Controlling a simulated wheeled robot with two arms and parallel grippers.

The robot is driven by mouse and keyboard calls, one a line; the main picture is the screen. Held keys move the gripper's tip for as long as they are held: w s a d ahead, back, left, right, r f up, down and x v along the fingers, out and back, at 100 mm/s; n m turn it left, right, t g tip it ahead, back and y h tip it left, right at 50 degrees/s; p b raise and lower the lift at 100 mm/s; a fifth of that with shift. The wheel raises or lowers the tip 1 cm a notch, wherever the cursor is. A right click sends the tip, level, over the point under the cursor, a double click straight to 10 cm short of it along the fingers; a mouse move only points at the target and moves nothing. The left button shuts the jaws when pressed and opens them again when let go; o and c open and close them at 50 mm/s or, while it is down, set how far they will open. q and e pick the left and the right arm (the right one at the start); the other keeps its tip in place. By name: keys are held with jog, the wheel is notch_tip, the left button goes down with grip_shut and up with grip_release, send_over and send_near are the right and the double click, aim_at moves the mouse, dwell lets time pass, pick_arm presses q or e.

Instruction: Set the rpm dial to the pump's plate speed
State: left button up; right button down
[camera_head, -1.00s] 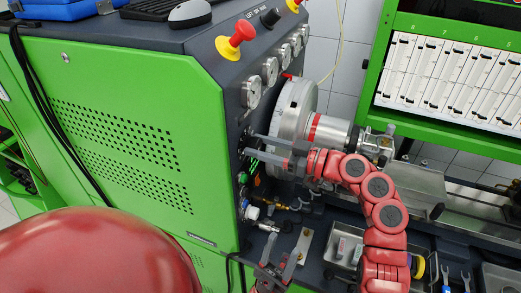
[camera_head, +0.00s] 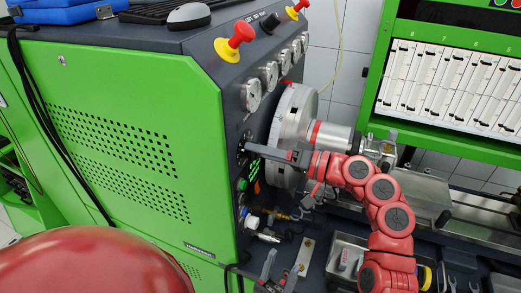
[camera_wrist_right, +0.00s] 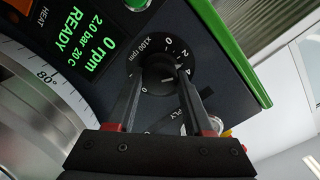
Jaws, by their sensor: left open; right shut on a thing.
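The rpm dial (camera_wrist_right: 158,75) is a black round knob on the dark panel, with white numbers and "x100 rpm" around it. My right gripper (camera_wrist_right: 154,86) is shut on the knob, one finger on each side. I cannot tell the pointer mark's exact setting. The green display (camera_wrist_right: 85,40) beside it reads 0 rpm, 2.0 bar, 20 C, READY. In the head view my right gripper (camera_head: 254,148) reaches the panel and covers the dial. My left gripper (camera_head: 279,268) is open and empty low in front of the bench. I see no readable pump plate.
A large metal wheel (camera_head: 292,130) stands close behind my right gripper. Gauges (camera_head: 269,75) and red-yellow emergency knobs (camera_head: 234,38) line the panel above. Fittings (camera_head: 262,222) stick out below. A metal tray (camera_head: 345,255) lies right of my left gripper.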

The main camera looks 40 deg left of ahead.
jog(key=shift+w+f+m+p, duration=0.1)
jog(key=shift+m+p, duration=3.55)
jog(key=shift+m, duration=2.25)
jog(key=shift+c, duration=1.4)
grip_release()
